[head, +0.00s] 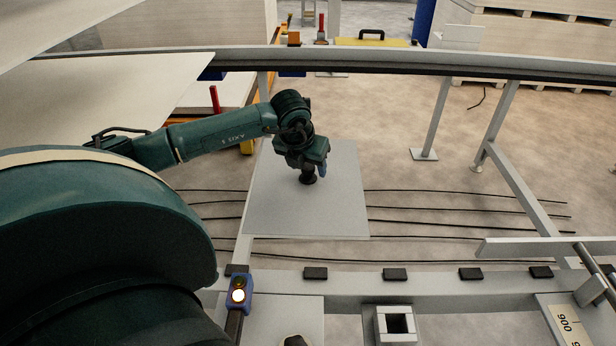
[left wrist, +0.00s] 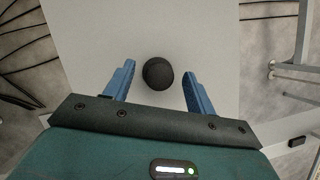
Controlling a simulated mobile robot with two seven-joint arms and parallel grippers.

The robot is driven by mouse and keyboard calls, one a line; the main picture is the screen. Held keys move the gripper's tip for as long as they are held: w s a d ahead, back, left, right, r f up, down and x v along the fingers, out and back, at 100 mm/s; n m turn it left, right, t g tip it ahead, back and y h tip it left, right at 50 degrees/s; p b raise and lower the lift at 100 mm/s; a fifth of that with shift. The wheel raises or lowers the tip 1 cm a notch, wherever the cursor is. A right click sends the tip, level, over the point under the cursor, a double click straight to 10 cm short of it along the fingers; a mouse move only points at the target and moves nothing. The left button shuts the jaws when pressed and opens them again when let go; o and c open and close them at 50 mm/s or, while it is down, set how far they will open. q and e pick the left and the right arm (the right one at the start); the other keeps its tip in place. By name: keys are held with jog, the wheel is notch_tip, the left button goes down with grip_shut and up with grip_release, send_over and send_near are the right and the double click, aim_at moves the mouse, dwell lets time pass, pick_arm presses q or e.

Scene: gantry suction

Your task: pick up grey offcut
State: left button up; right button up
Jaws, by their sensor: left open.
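A flat grey sheet (head: 270,205), which I take to be the grey offcut, lies level over the cables in the middle of the head view. It also fills the middle of the left wrist view (left wrist: 200,35). A round black knob or cup (head: 308,179) is on or just above the sheet. My left gripper (head: 316,168) is over the sheet at this black piece. In the left wrist view its two blue fingers are apart, with the black piece (left wrist: 158,74) between them and a gap on each side. My right gripper is not in view.
A grey rail (head: 430,62) crosses behind the sheet, and a front beam (head: 435,283) with black pads runs before it. A large pale board (head: 120,85) lies at the left. Black cables (head: 450,222) stretch across below. Grey posts (head: 497,120) stand at the right.

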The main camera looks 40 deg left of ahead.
pick_arm(q)
jog(key=shift+w+a+f, duration=0.1)
jog(key=shift+w+f, duration=0.2)
jog(key=shift+f, duration=0.3)
jog(key=shift+c, duration=0.5)
grip_shut()
jog(key=shift+r, duration=0.15)
